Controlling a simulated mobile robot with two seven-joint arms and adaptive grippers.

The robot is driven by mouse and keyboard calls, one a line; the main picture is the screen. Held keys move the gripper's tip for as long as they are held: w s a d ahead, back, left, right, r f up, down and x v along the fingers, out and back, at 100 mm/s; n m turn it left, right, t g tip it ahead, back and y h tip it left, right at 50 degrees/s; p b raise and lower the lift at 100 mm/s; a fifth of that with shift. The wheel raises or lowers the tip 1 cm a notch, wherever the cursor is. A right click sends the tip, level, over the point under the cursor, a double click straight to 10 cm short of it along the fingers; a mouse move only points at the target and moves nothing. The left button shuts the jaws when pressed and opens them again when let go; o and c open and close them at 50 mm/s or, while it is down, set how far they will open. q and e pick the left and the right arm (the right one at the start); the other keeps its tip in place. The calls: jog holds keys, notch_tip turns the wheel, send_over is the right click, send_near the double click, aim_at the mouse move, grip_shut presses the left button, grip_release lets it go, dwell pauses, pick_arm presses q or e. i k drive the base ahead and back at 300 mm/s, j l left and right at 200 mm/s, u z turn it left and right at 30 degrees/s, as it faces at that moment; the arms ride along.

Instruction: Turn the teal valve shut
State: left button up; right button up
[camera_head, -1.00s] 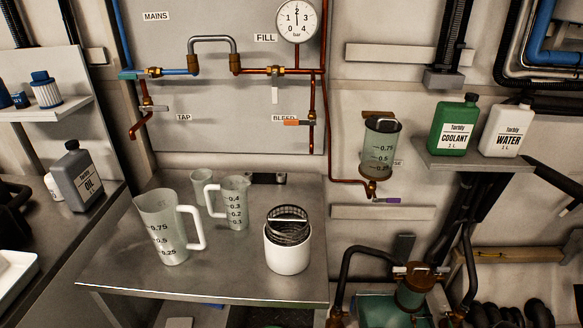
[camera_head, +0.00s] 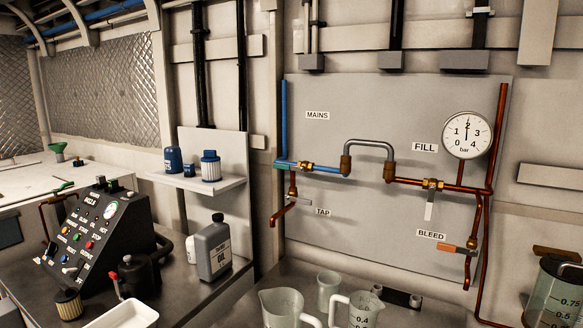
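The teal valve lever (camera_head: 286,163) is at the left end of the blue pipe, below and left of the MAINS label on the grey wall panel. It looks roughly in line with the horizontal pipe, beside a brass fitting (camera_head: 306,167). It is small here, so its exact angle is hard to read. Neither of my grippers is in view.
The TAP (camera_head: 291,190), FILL (camera_head: 430,206) and orange BLEED (camera_head: 453,248) handles are on the same panel. A gauge (camera_head: 467,135) reads about 2 bar. Jugs (camera_head: 290,308) stand below on the bench. A black control box (camera_head: 105,230) and oil bottle (camera_head: 214,250) are left.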

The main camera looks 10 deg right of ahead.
aim_at(275, 165)
jog(key=i+z, duration=0.15)
jog(key=i, duration=0.4)
jog(key=k+j+z, duration=0.15)
jog(key=z, duration=0.2)
jog(key=k+j+z, duration=0.2)
jog(key=z, duration=0.2)
